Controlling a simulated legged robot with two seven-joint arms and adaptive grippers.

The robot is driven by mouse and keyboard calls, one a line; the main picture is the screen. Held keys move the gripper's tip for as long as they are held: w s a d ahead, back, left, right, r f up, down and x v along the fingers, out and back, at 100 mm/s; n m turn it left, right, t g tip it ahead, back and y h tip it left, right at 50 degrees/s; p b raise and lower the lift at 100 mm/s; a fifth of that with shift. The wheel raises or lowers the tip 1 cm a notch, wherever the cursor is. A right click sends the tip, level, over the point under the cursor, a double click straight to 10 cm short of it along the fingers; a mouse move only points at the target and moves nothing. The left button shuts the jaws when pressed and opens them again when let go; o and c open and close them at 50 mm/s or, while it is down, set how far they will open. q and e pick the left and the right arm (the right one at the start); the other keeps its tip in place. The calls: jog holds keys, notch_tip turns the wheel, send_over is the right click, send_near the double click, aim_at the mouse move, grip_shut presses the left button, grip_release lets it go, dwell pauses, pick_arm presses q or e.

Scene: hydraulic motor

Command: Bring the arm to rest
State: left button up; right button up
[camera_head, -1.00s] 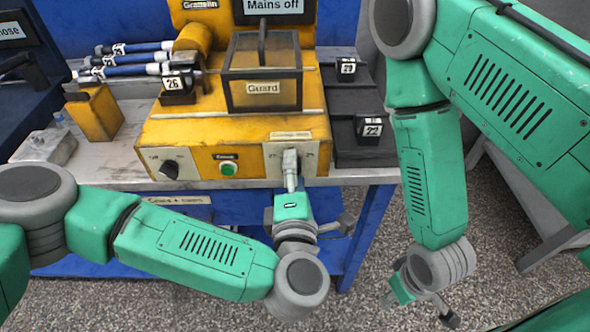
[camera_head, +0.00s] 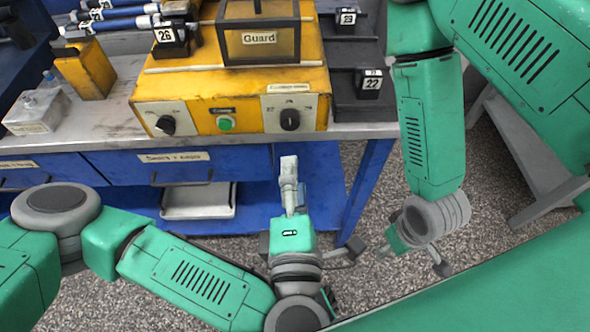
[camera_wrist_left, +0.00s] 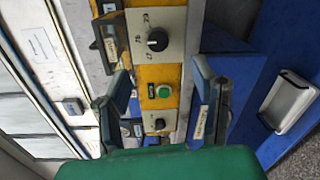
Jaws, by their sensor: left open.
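My left gripper (camera_head: 289,182) is in front of the bench's front edge, apart from the yellow machine (camera_head: 240,85). In the left wrist view its two fingers (camera_wrist_left: 160,82) stand wide apart with nothing between them. The black right-hand knob (camera_head: 290,119) on the machine's front panel is uncovered; it also shows in the left wrist view (camera_wrist_left: 157,39). My right gripper (camera_head: 412,243) hangs low at the right, over the floor, seen too obliquely to judge its jaws.
The panel also has a green button (camera_head: 225,124) and a left knob (camera_head: 166,125). A guard box (camera_head: 261,38) sits on top. Black blocks (camera_head: 358,95) stand right of the machine. Blue drawers (camera_head: 150,165) and a grey tray (camera_head: 198,201) are below the bench top.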

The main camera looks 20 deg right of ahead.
dwell(0.5)
pick_arm(q)
jog(key=s+f+m+g+h, duration=0.5)
jog(key=s+f+m+g, duration=0.25)
jog(key=f+m, duration=0.4)
jog(key=s+a+f+m+g+y, duration=0.1)
jog(key=a+f+m+g+y, duration=0.25)
jog(key=a+f, duration=0.6)
jog(key=s+a+m+g+y, duration=0.2)
jog(key=a+g+y, duration=0.3)
jog(key=a, duration=2.3)
jog(key=shift+f+y, duration=0.15)
jog(key=shift+y, duration=0.8)
jog(key=shift+w, duration=0.1)
